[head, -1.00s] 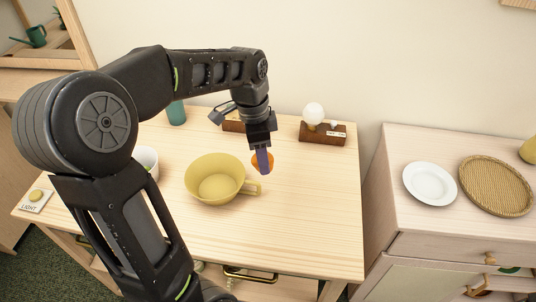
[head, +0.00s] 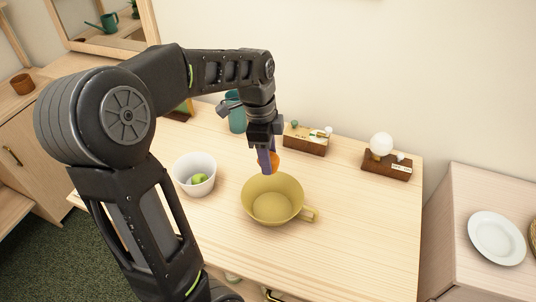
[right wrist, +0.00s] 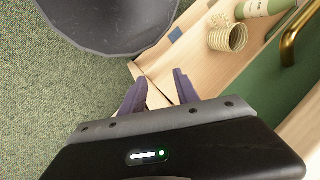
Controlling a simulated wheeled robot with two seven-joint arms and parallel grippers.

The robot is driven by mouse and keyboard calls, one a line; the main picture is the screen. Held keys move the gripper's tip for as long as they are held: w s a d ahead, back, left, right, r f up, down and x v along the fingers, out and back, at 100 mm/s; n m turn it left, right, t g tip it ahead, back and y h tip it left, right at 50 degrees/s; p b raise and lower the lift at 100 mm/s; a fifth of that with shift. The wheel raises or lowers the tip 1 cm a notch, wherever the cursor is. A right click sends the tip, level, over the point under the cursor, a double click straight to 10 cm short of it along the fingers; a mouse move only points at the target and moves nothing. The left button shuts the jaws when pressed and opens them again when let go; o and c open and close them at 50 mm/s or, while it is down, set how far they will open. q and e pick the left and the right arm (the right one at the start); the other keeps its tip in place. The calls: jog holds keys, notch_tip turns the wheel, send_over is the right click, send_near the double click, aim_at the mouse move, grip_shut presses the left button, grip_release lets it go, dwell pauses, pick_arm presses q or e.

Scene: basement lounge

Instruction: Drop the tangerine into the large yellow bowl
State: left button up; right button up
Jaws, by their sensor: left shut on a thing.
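The large yellow bowl (head: 272,207) stands on the light wooden table, with its handle pointing right. My left gripper (head: 268,164) points down at the bowl's back rim and is shut on the orange tangerine (head: 276,161). The fingers partly hide the tangerine, which appears just behind or above that rim. I cannot tell its exact height. My right gripper (right wrist: 160,92) is seen only in the right wrist view, with its two purple fingers apart and nothing between them.
A white bowl (head: 194,165) with a green fruit (head: 200,179) stands left of the yellow bowl. Wooden blocks (head: 305,139) and a globe lamp (head: 381,145) stand behind. The table's right side is clear. An open drawer holding a woven cup (right wrist: 228,38) lies near my right gripper.

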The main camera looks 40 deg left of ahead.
pick_arm(q)
notch_tip(320, 180, down, 6)
jog(key=b, duration=0.4)
jog(key=o, duration=1.5)
jog(key=shift+r, duration=0.2)
jog(key=r, duration=0.7)
jog(key=shift+s+a+r+b, duration=0.25)
jog(key=shift+a+b, duration=0.05)
jog(key=shift+a, duration=0.05)
